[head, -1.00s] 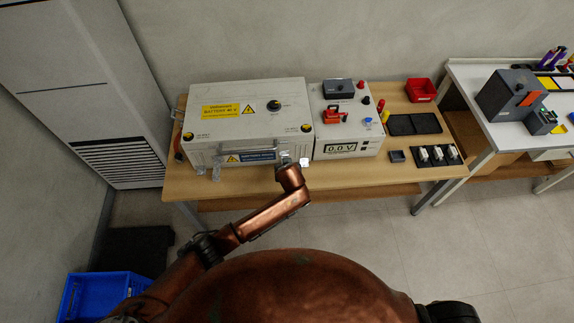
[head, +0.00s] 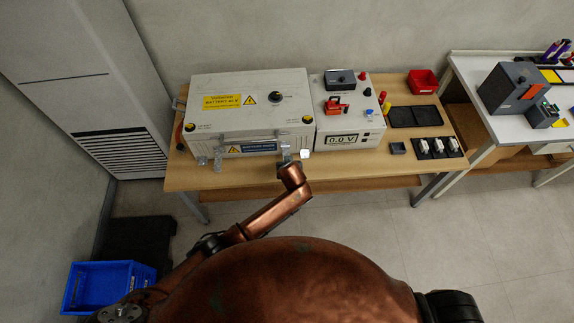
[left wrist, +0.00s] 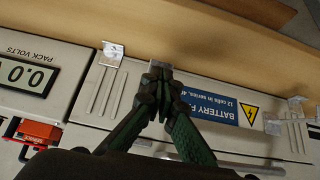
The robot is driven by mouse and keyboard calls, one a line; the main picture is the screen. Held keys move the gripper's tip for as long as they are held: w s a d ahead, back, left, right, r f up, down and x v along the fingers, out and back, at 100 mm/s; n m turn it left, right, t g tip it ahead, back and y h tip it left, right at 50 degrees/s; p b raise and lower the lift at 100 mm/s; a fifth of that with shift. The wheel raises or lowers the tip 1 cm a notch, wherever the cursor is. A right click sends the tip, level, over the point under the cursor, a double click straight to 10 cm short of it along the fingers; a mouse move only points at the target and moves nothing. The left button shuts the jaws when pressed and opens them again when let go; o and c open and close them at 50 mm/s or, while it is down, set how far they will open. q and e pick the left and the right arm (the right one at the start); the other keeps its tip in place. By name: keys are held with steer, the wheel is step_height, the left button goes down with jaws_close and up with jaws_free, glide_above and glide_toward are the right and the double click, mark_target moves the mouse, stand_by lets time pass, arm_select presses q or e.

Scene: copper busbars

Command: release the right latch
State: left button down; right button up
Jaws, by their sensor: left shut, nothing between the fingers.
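The white battery case (head: 255,85) stands on the wooden bench, with a blue label (head: 258,147) on its front. Bright metal tabs of the right latch (head: 305,154) show at the front's right end; the left wrist view, turned upside down, shows one tab of this latch (left wrist: 113,50) left of my fingers. The left latch (head: 202,160) also has tabs standing out; it shows in the wrist view (left wrist: 272,125). My left gripper (left wrist: 158,68) is shut and empty, between the right latch tab and the label. Its fingertips partly hide a metal piece; contact is unclear. My right gripper is out of view.
A white meter unit (head: 340,85) reading 0.0 V stands close right of the case. A red bin (head: 422,82), black mats (head: 415,117) and small white-topped parts lie farther right. The case's grey handle (head: 250,135) crosses its front. A narrow bench strip (head: 240,180) in front is bare.

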arm_select(q)
steer(key=shift+s+r, duration=0.1)
steer(key=v, duration=1.2)
steer(key=s+a+f+g, duration=0.1)
steer(key=a+f, duration=0.2)
steer(key=f, duration=0.4)
steer(key=s+a+f+m, duration=0.1)
steer(key=a+f, duration=0.2)
steer(key=f, duration=0.3)
steer(key=s+a+f+g, duration=0.1)
steer(key=a+f, duration=0.2)
steer(key=f, duration=0.4)
steer(key=s+a+f+g, duration=0.1)
steer(key=s+a+f, duration=0.5)
steer(key=f, duration=0.3)
steer(key=s+a+f+g, duration=0.1)
steer(key=s+a+f, duration=0.45)
steer(key=f, duration=0.25)
steer(key=s+a+f, duration=0.5)
steer(key=s+a, duration=0.1)
steer(key=s, duration=0.7)
steer(key=s+a+f+g, duration=0.1)
steer(key=s+a+f, duration=0.4)
steer(key=s, duration=0.8)
steer(key=s+a+f+g, duration=0.1)
steer(key=s+a+f, duration=0.4)
steer(key=s, duration=0.9)
steer(key=a, duration=0.2)
steer(key=shift+a, duration=0.35)
steer(key=shift+f, duration=0.1)
